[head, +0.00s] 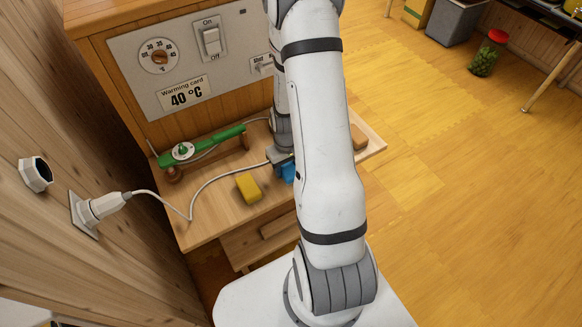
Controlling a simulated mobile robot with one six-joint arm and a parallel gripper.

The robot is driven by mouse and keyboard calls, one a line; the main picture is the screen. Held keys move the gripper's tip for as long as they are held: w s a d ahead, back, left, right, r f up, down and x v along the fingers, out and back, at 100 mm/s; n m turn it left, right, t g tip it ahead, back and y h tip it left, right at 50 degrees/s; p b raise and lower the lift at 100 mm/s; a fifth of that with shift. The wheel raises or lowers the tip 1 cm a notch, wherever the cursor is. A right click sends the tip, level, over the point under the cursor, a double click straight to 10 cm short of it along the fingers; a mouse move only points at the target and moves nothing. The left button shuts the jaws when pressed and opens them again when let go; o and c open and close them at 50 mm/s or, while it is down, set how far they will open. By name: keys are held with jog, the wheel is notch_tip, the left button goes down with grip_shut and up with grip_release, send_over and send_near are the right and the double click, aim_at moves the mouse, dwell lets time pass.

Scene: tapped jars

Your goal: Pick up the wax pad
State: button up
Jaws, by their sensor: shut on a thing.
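My gripper (281,157) points down over the wooden bench top, partly hidden behind my own forearm. It is shut on a small blue thing (287,172), which shows just below the jaws. The forearm hides part of this thing, and I cannot tell whether it touches the bench. A yellow block (248,188) lies on the bench to the left of the gripper, apart from it. A brown block (357,136) lies to the right, partly behind my arm. I cannot tell from its look which of these is the wax pad.
A green tool (212,143) rests on a wooden holder at the bench's back left. A white cable (195,203) runs from a wall plug (100,207) across the bench. A panel (188,62) with dial, switch and 40 °C card stands behind. Open floor lies right.

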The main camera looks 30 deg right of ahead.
aim_at(287, 166)
jog(key=shift+c, duration=1.1)
notch_tip(287, 166, up, 10)
jog(key=o, duration=0.5)
jog(key=c, duration=0.4)
jog(key=shift+d, duration=0.1)
